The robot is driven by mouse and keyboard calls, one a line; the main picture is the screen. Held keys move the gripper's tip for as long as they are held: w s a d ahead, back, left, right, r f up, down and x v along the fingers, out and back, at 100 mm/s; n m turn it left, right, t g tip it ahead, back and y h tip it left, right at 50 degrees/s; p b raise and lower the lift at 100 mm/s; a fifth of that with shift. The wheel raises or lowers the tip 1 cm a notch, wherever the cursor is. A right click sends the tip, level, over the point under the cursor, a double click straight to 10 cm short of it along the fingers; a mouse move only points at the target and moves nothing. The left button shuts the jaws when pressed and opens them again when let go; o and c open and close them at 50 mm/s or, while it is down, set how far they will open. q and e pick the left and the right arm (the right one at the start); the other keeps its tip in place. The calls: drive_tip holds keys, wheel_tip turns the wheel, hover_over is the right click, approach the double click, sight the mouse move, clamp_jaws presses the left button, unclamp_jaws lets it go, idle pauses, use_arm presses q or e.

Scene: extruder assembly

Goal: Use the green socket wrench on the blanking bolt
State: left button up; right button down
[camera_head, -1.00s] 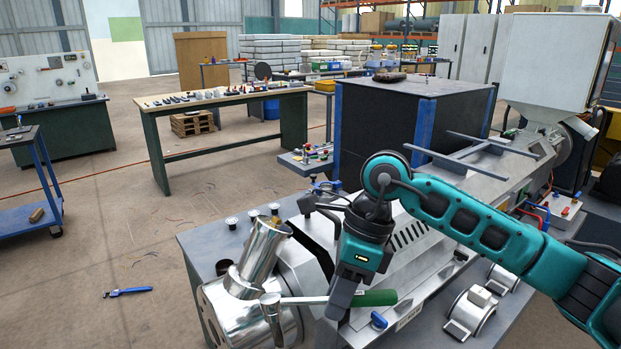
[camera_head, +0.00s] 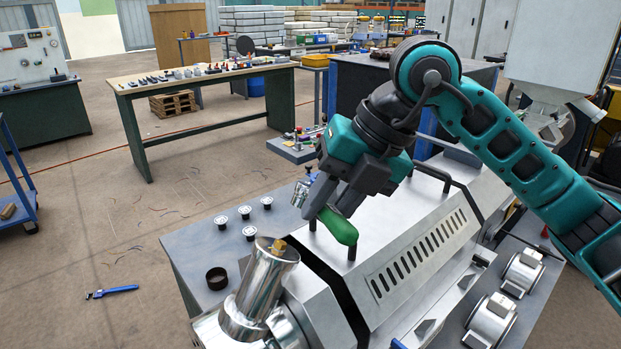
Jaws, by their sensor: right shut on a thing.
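The green socket wrench (camera_head: 339,226) is in my right gripper (camera_head: 333,205), which is shut on its green handle. Its metal socket head (camera_head: 300,193) sticks out to the left of the fingers. The wrench is held in the air above the extruder's bench and casing. The blanking bolt (camera_head: 279,245), brass-coloured, sits on top of the shiny tilted metal cylinder (camera_head: 262,285) at the extruder's front end. The wrench is apart from the bolt, farther back and to the right in the picture. My left gripper is not in view.
Several small round white-topped parts (camera_head: 245,212) and a dark ring (camera_head: 217,278) lie on the grey bench left of the extruder. The extruder casing (camera_head: 410,260) has upright handles below my right arm.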

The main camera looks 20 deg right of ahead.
drive_tip(key=shift+w, duration=0.25)
drive_tip(key=shift+s+a+f+b, duration=0.2)
drive_tip(key=shift+a+f+b, duration=0.05)
drive_tip(key=shift+f+b, duration=0.2)
drive_tip(key=shift+s+a+f+b, duration=0.15)
drive_tip(key=shift+a+f+b, duration=0.2)
drive_tip(key=shift+f, duration=0.3)
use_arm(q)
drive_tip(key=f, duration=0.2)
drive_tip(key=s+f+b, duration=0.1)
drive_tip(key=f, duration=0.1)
use_arm(e)
drive_tip(key=shift+s+a+f, duration=0.1)
drive_tip(key=shift+a+f, duration=0.25)
drive_tip(key=shift+f, duration=0.2)
drive_tip(key=shift+s+a+f, duration=0.1)
drive_tip(key=shift+a+f, duration=0.2)
drive_tip(key=shift+f, duration=0.2)
use_arm(q)
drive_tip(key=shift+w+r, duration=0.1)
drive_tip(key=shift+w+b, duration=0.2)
drive_tip(key=shift+b, duration=0.25)
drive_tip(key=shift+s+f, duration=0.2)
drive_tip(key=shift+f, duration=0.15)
use_arm(e)
drive_tip(key=shift+s+a+f, duration=0.1)
drive_tip(key=shift+a+f, duration=0.05)
drive_tip(key=shift+f, duration=0.1)
